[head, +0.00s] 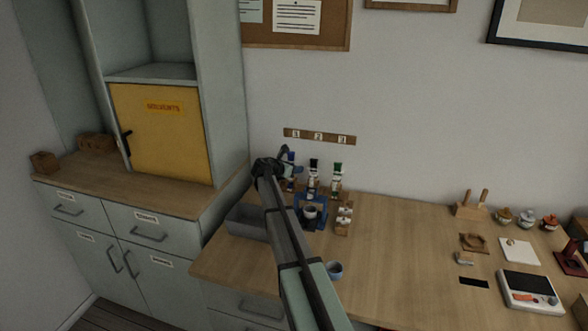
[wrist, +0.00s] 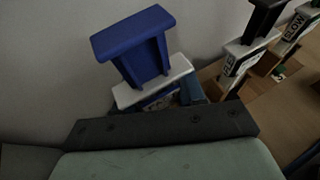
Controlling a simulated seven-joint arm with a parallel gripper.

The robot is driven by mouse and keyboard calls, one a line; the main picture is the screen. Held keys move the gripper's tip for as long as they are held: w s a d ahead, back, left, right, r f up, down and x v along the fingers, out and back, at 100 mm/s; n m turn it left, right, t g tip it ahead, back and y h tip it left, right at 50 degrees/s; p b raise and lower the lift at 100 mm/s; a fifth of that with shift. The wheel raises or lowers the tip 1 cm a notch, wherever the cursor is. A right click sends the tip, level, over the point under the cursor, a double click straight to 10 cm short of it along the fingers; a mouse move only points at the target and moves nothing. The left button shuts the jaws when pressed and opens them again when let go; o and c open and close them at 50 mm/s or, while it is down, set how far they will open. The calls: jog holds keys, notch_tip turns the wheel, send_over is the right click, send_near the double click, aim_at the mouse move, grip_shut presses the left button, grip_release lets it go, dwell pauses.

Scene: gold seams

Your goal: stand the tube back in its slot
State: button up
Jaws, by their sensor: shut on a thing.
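The tube with the blue plunger-like top (head: 291,156) stands at the left of a row of tubes at the back of the bench. In the wrist view its blue top (wrist: 138,58) and white flange look tilted, just beyond my dark gripper. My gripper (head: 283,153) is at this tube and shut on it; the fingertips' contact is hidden. A black-topped tube (head: 313,164) and a green-topped tube (head: 337,169) stand to its right. The lower end of the blue tube and its slot are hidden behind my arm and gripper.
A wall strip (head: 319,136) numbered 1, 2, 3 hangs above the tubes. A blue stand (head: 318,222) with a cup, a grey tray (head: 246,222) and a blue-grey cup (head: 334,270) are near my arm. A cabinet (head: 222,100) rises at left. The bench's middle is clear.

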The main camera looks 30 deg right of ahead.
jog(key=shift+f, duration=0.75)
dwell(1.0)
jog(key=o, duration=1.2)
jog(key=shift+o, duration=0.2)
jog(key=shift+f, duration=0.2)
jog(key=shift+a, duration=0.15)
jog(key=shift+v, duration=2.4)
jog(key=v, duration=1.4)
jog(key=shift+f, duration=0.1)
